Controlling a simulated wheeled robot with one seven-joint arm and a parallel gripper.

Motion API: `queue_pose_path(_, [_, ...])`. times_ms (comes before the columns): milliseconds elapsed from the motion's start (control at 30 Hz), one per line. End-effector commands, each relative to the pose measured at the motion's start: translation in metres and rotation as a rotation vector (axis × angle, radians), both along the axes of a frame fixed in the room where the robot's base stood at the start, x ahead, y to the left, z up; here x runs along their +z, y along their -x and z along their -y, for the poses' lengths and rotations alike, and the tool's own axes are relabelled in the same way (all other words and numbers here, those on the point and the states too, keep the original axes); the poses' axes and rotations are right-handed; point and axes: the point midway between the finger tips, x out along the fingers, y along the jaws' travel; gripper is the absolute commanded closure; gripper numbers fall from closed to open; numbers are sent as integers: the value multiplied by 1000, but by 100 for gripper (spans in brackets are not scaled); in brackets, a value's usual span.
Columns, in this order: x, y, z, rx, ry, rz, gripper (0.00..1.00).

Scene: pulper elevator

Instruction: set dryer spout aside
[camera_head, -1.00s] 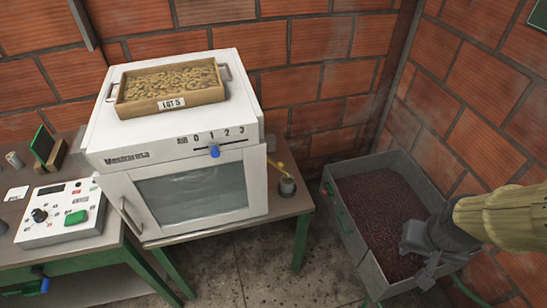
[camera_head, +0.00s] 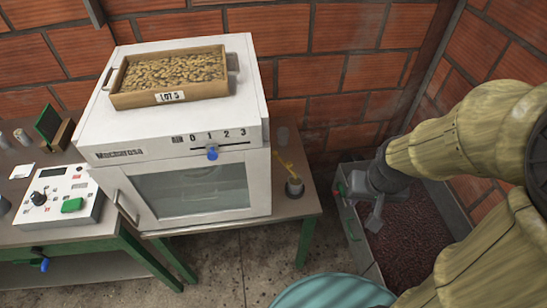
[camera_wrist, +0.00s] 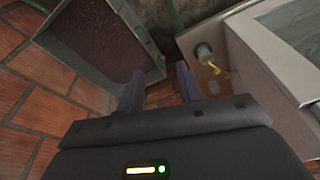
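The dryer (camera_head: 196,150) is a white box oven on a table, with a glass door and a blue slider knob. A small yellow spout (camera_head: 283,163) sticks out at its right side, beside a small grey cup (camera_head: 294,187). The wrist view also shows the yellow spout (camera_wrist: 215,68) and the cup (camera_wrist: 203,52), right of my fingers. My gripper (camera_head: 358,203) is over the left part of the bin, right of the spout and apart from it. In the wrist view its two fingers (camera_wrist: 160,88) stand apart with nothing between them.
A grey bin (camera_head: 354,245) of dark red beans stands right of the table, against the brick walls. A wooden tray (camera_head: 170,98) labelled LOT 5 sits on the dryer. A control box (camera_head: 60,205) is on the left table. Some table top is clear around the cup.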

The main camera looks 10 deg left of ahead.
Motion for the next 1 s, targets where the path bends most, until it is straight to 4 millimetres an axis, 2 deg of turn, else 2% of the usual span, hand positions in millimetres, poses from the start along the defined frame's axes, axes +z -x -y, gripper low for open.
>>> queue_pose_path(400, [0,0,0,0,0,0,64])
queue_pose_path(433, [0,0,0,0,0,0,60])
queue_pose_path(567, [-7,-4,2,11,7,10,59])
queue_pose_path(667, [-24,-15,5,48,26,40,59])
queue_pose_path(767, [-53,-35,10,119,53,96,59])
queue_pose_path(1000, [-138,-93,5,369,62,307,59])
